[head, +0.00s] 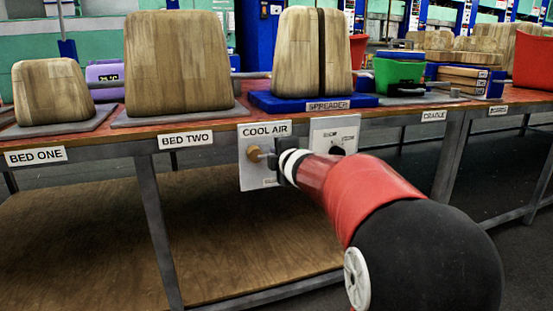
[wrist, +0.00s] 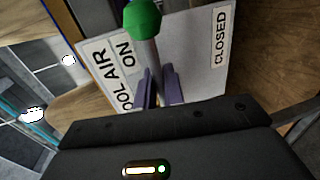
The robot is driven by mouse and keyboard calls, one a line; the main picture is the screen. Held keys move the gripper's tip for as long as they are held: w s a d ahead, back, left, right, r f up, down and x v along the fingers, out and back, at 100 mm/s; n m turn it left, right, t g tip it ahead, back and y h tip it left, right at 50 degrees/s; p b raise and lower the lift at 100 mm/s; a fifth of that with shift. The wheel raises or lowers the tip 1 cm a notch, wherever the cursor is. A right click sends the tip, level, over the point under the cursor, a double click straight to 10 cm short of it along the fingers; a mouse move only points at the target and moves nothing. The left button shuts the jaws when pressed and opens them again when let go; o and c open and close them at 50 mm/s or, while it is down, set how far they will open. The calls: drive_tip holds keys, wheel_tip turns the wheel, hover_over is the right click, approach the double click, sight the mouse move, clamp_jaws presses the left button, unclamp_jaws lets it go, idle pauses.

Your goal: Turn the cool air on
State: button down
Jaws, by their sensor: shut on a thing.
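The white COOL AIR panel (head: 256,178) hangs at the front of the bench, with a brass fitting (head: 254,153) on it. In the wrist view, the panel (wrist: 190,50) appears rotated, with an ON label (wrist: 126,55) and a CLOSED label (wrist: 221,38). A lever with a green ball end (wrist: 143,18) and a grey shaft stands between the labels, nearer ON in the picture. My gripper (wrist: 160,88) is shut on the lever's shaft, below the ball. In the head view, my gripper (head: 275,161) is at the panel and the green ball is hidden.
Another panel with a black knob (head: 337,151) is just right of my gripper, partly behind my arm. Wooden blocks stand on the bench above, including one on the blue SPREADER base (head: 312,103). A bench leg (head: 158,225) is at left. The lower wooden shelf (head: 80,250) is bare.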

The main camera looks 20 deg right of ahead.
idle(0.3)
drive_tip(key=c, duration=1.6)
unclamp_jaws()
drive_tip(key=shift+s+r, duration=0.1)
drive_tip(key=s+r+p, duration=0.1)
drive_tip(key=s, duration=0.6)
drive_tip(key=shift+s+r, duration=0.2)
drive_tip(key=shift+s, duration=0.05)
drive_tip(key=shift+r+p, duration=0.1)
drive_tip(key=shift+p, duration=0.2)
drive_tip(key=s+r+m+g+h+p, duration=0.2)
drive_tip(key=s+m+h+p, duration=0.15)
drive_tip(key=s+m, duration=0.35)
drive_tip(key=s+a+f+m+g+y+p, duration=0.1)
drive_tip(key=s+a+f+m+g+p, duration=0.1)
drive_tip(key=s, duration=0.5)
drive_tip(key=s+a+f+m+g+y+p, duration=0.1)
drive_tip(key=s+a+f+m+g+p, duration=0.1)
drive_tip(key=s, duration=0.6)
drive_tip(key=s+a+f+m+g+y+p, duration=0.1)
drive_tip(key=s+a+f+m+g+p, duration=0.1)
drive_tip(key=s+a+f+m+g, duration=0.2)
drive_tip(key=s+a+m, duration=0.1)
drive_tip(key=s+m, duration=0.2)
drive_tip(key=s, duration=0.1)
drive_tip(key=shift+a, duration=0.25)
